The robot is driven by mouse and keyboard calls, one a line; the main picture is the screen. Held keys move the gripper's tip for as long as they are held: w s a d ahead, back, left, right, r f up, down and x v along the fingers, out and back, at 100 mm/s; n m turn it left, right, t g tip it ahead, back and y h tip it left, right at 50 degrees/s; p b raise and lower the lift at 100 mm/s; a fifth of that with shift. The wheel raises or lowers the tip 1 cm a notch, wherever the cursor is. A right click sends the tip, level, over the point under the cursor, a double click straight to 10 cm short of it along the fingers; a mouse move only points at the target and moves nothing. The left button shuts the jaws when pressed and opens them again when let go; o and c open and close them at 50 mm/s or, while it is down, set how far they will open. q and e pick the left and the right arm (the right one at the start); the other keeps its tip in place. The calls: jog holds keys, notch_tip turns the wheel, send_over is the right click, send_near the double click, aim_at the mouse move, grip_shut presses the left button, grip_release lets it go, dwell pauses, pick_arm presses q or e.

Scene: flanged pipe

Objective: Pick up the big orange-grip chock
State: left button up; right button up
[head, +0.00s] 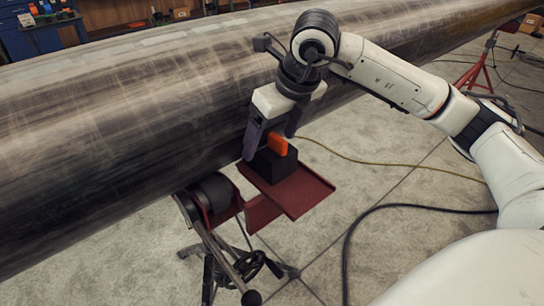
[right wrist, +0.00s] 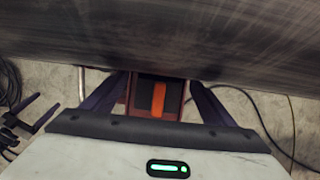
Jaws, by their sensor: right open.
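The big chock (head: 270,166) is a black block with an upright orange grip (head: 278,144) on top. It sits on a dark red shelf (head: 305,192) beside the big pipe. My right gripper (head: 268,150) is above the chock with its fingers pointing down. In the right wrist view the chock's orange grip (right wrist: 158,98) lies between the two spread dark fingers (right wrist: 160,92), with a gap on each side. The gripper is open and holds nothing. The left gripper is not in view.
The large dark steel pipe (head: 130,110) runs across the view, close behind the gripper. A roller stand (head: 212,200) supports it beside the shelf. A black cable (head: 370,220) and a yellow cord (head: 400,168) lie on the concrete floor. A red stand (head: 480,68) is at the far right.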

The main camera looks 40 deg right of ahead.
aim_at(268, 146)
jog(key=x, duration=0.3)
jog(key=shift+w+f, duration=0.1)
jog(key=shift+f, duration=0.05)
jog(key=shift+c, duration=0.5)
jog(key=c, duration=1.4)
jog(key=shift+c, duration=0.2)
